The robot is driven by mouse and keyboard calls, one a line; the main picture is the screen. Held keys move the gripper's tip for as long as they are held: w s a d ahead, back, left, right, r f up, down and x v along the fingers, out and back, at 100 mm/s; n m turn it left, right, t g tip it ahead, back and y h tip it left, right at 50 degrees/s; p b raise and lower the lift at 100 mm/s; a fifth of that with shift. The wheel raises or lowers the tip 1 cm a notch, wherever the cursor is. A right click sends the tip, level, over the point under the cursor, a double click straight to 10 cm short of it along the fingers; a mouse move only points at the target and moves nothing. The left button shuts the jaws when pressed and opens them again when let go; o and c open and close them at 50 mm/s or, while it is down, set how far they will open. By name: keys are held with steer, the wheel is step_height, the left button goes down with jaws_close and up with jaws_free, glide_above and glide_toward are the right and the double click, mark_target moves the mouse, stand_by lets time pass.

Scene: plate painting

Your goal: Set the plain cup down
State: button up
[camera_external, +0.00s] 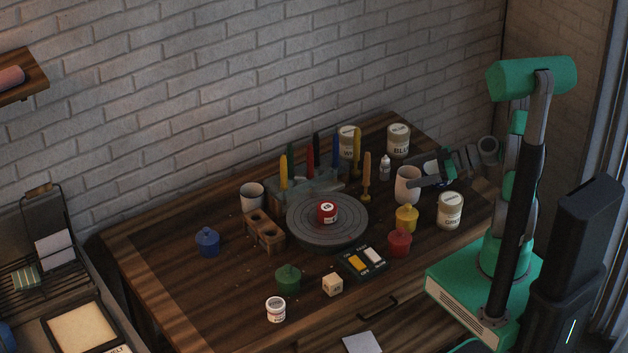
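A plain pale beige cup (405,192) is upright at the right side of the wooden table, beside the yellow lidded pot. My gripper (416,183) reaches in from the right at the cup's height. One dark finger overlaps the cup's right side; the other finger is hidden. From this view I cannot tell whether the fingers press on the cup or stand apart from it. I also cannot tell whether the cup's base touches the table. A second pale cup (252,197) stands at the back left of the table.
A grey turntable (350,234) with a red jar (327,212) is mid-table. Near the plain cup are a yellow pot (407,218), a GREY jar (450,210), a BLUE jar (398,140), a small white bottle (385,167) and a wooden-handled tool (366,175).

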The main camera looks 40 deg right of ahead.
steer(key=shift+r, duration=0.1)
steer(key=p+v, duration=0.2)
steer(key=v, duration=1)
steer(key=a+r+m+g+h, duration=0.45)
steer(key=a+g+h, duration=0.2)
steer(key=a, duration=0.65)
steer(key=s+a+r+m+t+h, duration=0.2)
steer(key=s+r+m+h, duration=0.3)
steer(key=s, duration=0.4)
steer(key=shift+s+r+m, duration=0.2)
steer(key=shift+s+m, duration=0.2)
steer(key=shift+m, duration=0.15)
steer(key=shift+a, duration=0.1)
